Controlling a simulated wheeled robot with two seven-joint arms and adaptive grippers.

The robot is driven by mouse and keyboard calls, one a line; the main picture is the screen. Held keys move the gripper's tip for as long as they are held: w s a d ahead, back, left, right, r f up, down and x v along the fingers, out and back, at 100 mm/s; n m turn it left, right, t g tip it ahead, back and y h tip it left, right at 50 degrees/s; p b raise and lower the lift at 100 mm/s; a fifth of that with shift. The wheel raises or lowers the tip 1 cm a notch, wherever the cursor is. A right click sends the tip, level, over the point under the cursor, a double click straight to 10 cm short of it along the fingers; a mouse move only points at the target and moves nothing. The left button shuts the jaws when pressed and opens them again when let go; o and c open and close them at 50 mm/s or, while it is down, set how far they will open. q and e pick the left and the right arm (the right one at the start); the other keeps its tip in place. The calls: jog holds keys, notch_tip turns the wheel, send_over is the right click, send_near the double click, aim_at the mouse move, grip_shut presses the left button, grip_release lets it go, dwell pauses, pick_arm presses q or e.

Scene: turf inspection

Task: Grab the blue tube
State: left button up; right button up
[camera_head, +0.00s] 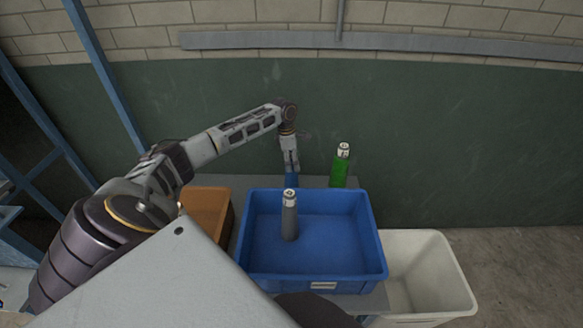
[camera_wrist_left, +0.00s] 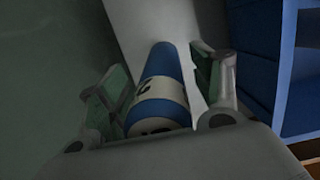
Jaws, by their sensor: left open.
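The blue tube (camera_wrist_left: 165,80) has a white band with dark marks and lies between the two fingers of my left gripper (camera_wrist_left: 160,85) in the left wrist view. The fingers are open, with a visible gap at the right finger; I cannot tell whether the left one touches. In the head view my left gripper (camera_head: 291,168) points down behind the blue crate, over the blue tube (camera_head: 291,181). Only a small blue part of the tube shows there, between gripper and crate rim. My right gripper is not seen.
A dark green wall (camera_head: 450,130) is close behind.

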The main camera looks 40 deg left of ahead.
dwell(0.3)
pick_arm(q)
jog(key=c, duration=1.2)
jog(key=shift+r, duration=0.15)
jog(key=shift+r, duration=4.9)
jog(key=shift+c, duration=0.2)
